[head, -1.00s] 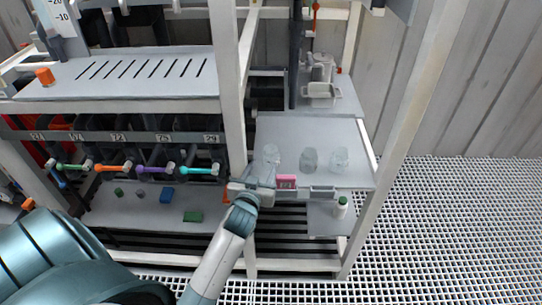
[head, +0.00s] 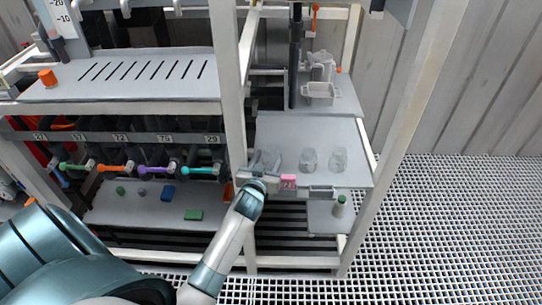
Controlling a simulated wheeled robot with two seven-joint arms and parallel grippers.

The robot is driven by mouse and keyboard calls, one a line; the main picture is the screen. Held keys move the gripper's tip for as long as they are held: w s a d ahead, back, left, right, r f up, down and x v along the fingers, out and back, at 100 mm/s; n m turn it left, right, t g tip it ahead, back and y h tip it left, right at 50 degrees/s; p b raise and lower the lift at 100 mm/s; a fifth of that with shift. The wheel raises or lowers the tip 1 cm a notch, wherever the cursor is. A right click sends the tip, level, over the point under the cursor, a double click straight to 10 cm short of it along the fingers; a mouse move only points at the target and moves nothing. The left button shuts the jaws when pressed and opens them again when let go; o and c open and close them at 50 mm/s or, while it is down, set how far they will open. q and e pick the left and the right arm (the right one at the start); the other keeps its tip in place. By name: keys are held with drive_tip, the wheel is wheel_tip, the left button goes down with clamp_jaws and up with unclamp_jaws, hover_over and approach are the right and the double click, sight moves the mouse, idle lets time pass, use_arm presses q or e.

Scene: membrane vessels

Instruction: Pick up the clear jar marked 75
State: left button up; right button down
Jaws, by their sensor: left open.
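Three clear jars stand in a row on the grey shelf (head: 300,130) at the right: a left jar (head: 275,158), a middle jar (head: 309,159) and a right jar (head: 340,159). No number can be read on any of them, so I cannot tell which is marked 75. My left gripper (head: 263,161) is open at the shelf's front left, right by the left jar. It partly hides that jar, and I cannot tell if the fingers are around it or beside it. My right gripper is not in view.
A pink tag (head: 288,181) and a grey holder (head: 322,192) are on the shelf's front edge. A white upright post (head: 231,100) is close left of my gripper.

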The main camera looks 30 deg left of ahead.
use_arm(q)
drive_tip(key=shift+x, duration=1.2)
drive_tip(key=shift+c, duration=0.4)
drive_tip(key=c, duration=0.8)
